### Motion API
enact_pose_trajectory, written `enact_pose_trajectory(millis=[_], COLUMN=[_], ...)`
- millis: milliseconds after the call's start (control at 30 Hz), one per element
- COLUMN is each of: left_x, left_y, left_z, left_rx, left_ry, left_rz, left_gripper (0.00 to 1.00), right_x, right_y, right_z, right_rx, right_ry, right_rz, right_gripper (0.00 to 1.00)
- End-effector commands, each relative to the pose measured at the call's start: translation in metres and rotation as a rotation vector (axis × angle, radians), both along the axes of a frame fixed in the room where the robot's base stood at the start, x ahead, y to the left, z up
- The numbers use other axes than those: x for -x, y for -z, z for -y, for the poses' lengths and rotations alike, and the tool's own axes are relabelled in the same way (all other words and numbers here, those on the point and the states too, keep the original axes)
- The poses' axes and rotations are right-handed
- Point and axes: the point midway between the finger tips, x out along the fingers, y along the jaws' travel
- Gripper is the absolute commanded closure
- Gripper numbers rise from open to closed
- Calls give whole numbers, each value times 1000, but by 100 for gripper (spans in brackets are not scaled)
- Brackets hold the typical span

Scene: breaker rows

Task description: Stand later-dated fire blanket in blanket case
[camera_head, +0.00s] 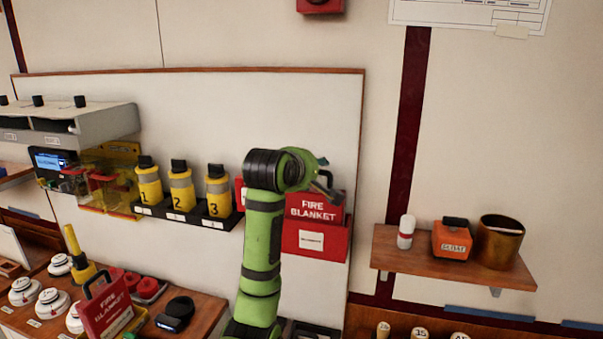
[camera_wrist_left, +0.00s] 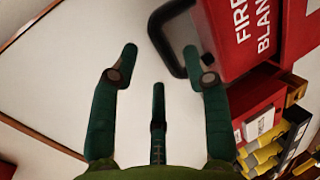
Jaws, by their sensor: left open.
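One red fire blanket (camera_head: 314,207), lettered FIRE BLANKET, stands upright in the red blanket case (camera_head: 316,246) on the wall panel. Its red face (camera_wrist_left: 236,32) and black handle (camera_wrist_left: 166,40) show in the left wrist view, with the case (camera_wrist_left: 254,106) beside it. My left gripper (camera_head: 322,187) is open at the blanket's top; in the wrist view its fingers (camera_wrist_left: 158,68) are spread beside the handle, and contact cannot be told. A second fire blanket (camera_head: 105,309) with a black handle stands on the bench at lower left. No date is readable. My right gripper is not in view.
Numbered yellow cylinders (camera_head: 181,189) stand in a rack left of my arm. The bench holds white round devices (camera_head: 52,302) and a black-and-blue item (camera_head: 175,313). A wooden shelf (camera_head: 455,266) at right carries an orange box (camera_head: 452,240) and a brass-coloured cup (camera_head: 498,244).

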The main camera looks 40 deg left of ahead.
Motion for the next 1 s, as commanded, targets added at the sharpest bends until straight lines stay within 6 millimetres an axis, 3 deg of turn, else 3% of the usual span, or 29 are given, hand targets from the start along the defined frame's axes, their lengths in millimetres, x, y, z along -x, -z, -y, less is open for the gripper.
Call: enact_pose_trajectory(millis=[100, 367, 433, 600, 1000], left_x=[22, 68, 74, 83, 89], left_y=[-5, -24, -33, -36, -34], left_z=[10, 30, 32, 37, 40], left_rx=[-3, -2, -1, -1, 0], left_ry=[0, -1, -2, -1, 0], left_rz=[9, 8, -1, -3, -1], left_gripper=[52, 52, 52, 52, 52], right_x=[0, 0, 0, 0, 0], right_y=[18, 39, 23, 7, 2], right_z=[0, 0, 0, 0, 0], right_rx=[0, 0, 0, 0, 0], right_ry=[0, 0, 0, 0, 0], right_rz=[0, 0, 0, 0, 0], right_gripper=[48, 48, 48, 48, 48])
